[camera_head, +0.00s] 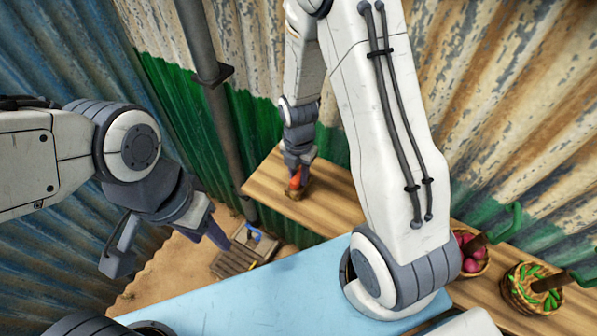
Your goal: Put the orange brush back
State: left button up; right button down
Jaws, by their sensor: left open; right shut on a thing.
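The orange brush (295,182) is at the wooden shelf (335,205) along the back wall, with a brown lower part beneath the orange. My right gripper (298,168) points down and is shut on the brush from above. Whether the brush touches the shelf is hard to tell. My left gripper (168,248) is open and empty at the left, above the ground beyond the blue tabletop and well apart from the brush.
A blue tabletop (260,295) is clear in front. Baskets of red-purple produce (470,262) and green produce (525,300) stand at the right. A slatted crate (232,263) lies on the ground. A pole (222,120) and corrugated walls stand behind.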

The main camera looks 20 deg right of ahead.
aim_at(299, 174)
jog(key=c, duration=1.1)
grip_release()
jog(key=shift+f, duration=0.1)
jog(key=o, duration=0.4)
jog(key=shift+o, duration=0.2)
notch_tip(299, 174, up, 12)
jog(key=b, duration=0.2)
jog(key=s+a+r+m, duration=0.3)
jog(key=s+a+m, duration=0.3)
jog(key=s+m, duration=0.3)
jog(key=s+a+r+m+y, duration=0.1)
jog(key=s+a+r+m, duration=0.1)
jog(key=s+a+m, duration=0.4)
jog(key=s+m, duration=0.3)
jog(key=shift+a+r, duration=0.25)
jog(key=shift+r, duration=0.15)
